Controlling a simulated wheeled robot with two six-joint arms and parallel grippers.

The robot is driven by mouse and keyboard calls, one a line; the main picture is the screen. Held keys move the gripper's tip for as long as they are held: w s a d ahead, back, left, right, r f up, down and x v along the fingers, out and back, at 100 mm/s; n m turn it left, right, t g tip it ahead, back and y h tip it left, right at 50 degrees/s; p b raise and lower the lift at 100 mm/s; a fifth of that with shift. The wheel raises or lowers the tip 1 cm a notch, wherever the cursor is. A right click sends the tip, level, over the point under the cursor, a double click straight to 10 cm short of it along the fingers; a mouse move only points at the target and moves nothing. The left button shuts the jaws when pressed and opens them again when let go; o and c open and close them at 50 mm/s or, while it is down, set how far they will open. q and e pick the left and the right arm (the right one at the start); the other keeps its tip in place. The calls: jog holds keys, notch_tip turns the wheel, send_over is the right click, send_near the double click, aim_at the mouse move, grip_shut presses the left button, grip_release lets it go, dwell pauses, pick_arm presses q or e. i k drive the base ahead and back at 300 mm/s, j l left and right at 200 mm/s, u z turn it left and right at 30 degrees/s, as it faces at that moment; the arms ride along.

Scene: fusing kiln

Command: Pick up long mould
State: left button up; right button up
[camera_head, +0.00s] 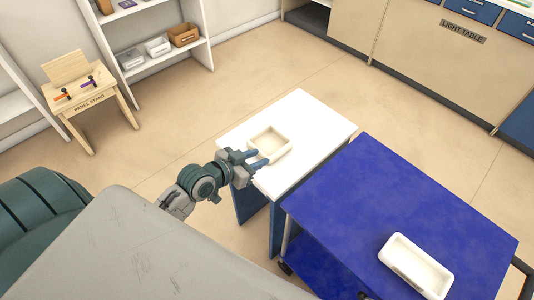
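A long white mould (415,266), a shallow rectangular tray shape, lies on the blue cart top (390,195) near its front right. A squarer cream mould (270,143) lies on the white table (312,122). My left gripper (262,160) reaches over the near left edge of the white table, beside the cream mould. Its fingers are apart with nothing seen between them. Whether a finger touches the cream mould I cannot tell. My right gripper is not in the view.
The blue cart stands close against the white table's right side. A panel stand (90,98) and a shelf (165,60) are at the back left. A light table cabinet (430,55) is at the back right. Open floor (250,75) lies between.

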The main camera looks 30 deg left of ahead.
aim_at(432, 279)
jog(key=z, duration=0.9)
jog(key=k+j, duration=0.25)
jog(key=k, duration=0.2)
